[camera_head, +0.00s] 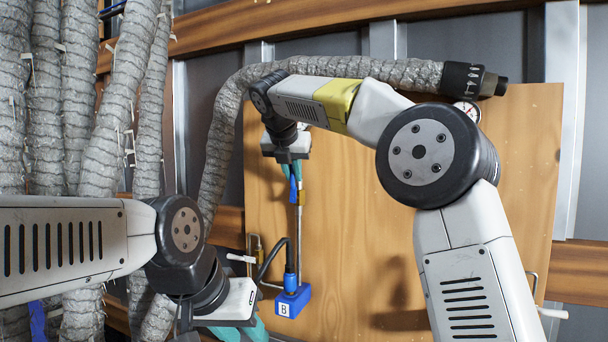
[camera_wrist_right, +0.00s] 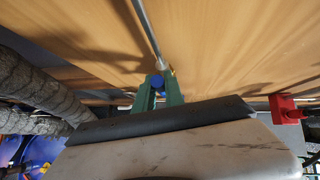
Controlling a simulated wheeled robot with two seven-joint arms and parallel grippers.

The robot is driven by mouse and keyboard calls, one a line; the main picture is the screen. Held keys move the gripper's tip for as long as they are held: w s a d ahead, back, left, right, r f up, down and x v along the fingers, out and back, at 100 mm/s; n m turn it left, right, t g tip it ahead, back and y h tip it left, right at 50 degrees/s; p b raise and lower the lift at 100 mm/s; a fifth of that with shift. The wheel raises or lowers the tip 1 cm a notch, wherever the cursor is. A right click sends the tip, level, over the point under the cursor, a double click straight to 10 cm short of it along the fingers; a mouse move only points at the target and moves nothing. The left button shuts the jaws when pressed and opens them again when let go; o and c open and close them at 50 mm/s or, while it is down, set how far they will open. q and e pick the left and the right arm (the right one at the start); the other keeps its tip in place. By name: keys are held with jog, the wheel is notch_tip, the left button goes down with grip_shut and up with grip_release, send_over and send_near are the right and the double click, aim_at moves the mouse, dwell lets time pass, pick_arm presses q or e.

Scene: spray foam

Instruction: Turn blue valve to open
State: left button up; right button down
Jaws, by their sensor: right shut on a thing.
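A blue valve handle (camera_head: 293,190) is at the metal pipe on the wooden panel in the head view. My right gripper (camera_head: 292,172), with teal fingers, comes down onto it from above. In the right wrist view, the fingers of my right gripper (camera_wrist_right: 160,88) are closed around the blue valve handle (camera_wrist_right: 157,80), beside the metal rod. The gripper hides part of the handle. My left gripper (camera_head: 240,332) is low in the head view, partly cut off by the bottom edge, and its jaw gap is hidden.
A blue block (camera_head: 293,301) marked B, with a black hose, is below the valve. The wooden panel (camera_head: 500,190) stands behind. Thick grey wrapped hoses (camera_head: 85,150) fill the left; one arches over the panel. A red block (camera_wrist_right: 285,108) shows at right in the wrist view.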

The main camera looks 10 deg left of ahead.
jog(key=shift+w+a+h, duration=0.1)
jog(key=shift+a+h, duration=0.15)
jog(key=shift+h, duration=0.05)
dwell(0.4)
jog(key=c, duration=1.4)
grip_release()
jog(key=shift+c, duration=0.2)
jog(key=v, duration=0.7)
jog(key=shift+s+r, duration=0.25)
jog(key=shift+r, duration=0.1)
